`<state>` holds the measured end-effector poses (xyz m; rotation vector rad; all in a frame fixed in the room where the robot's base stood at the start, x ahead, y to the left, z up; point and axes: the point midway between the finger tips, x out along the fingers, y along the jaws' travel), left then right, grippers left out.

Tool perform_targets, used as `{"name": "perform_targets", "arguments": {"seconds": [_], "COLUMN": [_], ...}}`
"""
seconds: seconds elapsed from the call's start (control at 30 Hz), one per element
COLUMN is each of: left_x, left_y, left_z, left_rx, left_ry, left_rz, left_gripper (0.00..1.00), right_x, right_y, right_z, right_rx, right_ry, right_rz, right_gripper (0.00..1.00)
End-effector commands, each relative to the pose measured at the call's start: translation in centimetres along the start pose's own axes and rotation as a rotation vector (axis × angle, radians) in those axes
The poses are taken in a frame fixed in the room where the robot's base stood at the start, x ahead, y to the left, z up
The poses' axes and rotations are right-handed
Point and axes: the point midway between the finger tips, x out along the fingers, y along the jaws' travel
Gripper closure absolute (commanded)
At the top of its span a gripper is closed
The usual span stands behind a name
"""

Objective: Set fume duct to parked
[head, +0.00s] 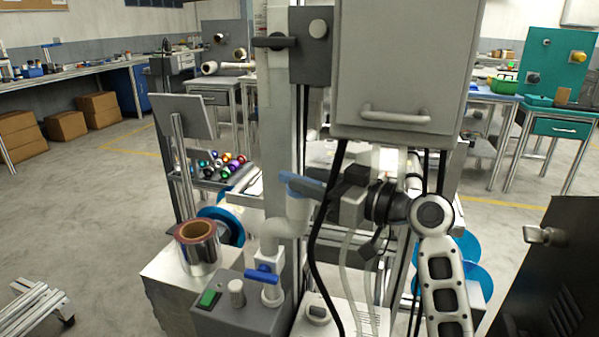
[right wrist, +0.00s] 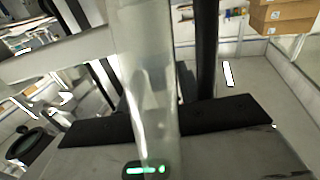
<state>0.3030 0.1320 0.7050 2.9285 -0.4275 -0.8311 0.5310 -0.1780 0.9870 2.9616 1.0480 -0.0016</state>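A pale pipe (head: 284,229) with an elbow rises at the centre of the head view, with a light-blue piece (head: 296,183) at its top. I cannot tell for sure whether this is the fume duct. My right gripper (head: 330,192) reaches in from the right, its dark fingers beside the blue piece. In the right wrist view, the black fingers of the right gripper (right wrist: 155,120) lie either side of a pale upright tube (right wrist: 145,75). Contact with it is unclear. My left gripper is not in view.
A grey cabinet (head: 396,75) hangs above my right gripper. Dark cables and clear hoses run below it. A grey box (head: 240,315) with a blue-handled valve (head: 262,275) and a metallic film reel (head: 198,246) stand at front left. A black cabinet (head: 550,270) stands at right.

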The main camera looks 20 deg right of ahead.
Motion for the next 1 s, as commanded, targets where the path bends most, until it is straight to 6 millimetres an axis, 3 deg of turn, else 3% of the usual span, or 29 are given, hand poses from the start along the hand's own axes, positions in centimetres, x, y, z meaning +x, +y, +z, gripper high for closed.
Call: {"name": "perform_targets", "arguments": {"seconds": [0.2,0.57,0.7,1.0], "left_x": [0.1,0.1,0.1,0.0], "left_y": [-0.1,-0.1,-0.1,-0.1], "left_z": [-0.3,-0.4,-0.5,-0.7], "left_rx": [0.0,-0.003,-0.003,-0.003], "left_ry": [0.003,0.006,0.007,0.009], "left_rz": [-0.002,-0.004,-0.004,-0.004], "left_gripper": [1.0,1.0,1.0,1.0], "right_x": [2.4,2.8,2.8,2.6], "right_y": [0.0,0.0,0.0,0.7], "right_z": [-0.1,0.0,0.0,0.0], "right_rx": [0.001,0.001,0.001,0.0], "right_ry": [0.002,0.0,0.0,-0.002], "right_rz": [0.0,0.001,0.0,0.027], "right_gripper": [0.64,0.64,1.0,1.0]}}
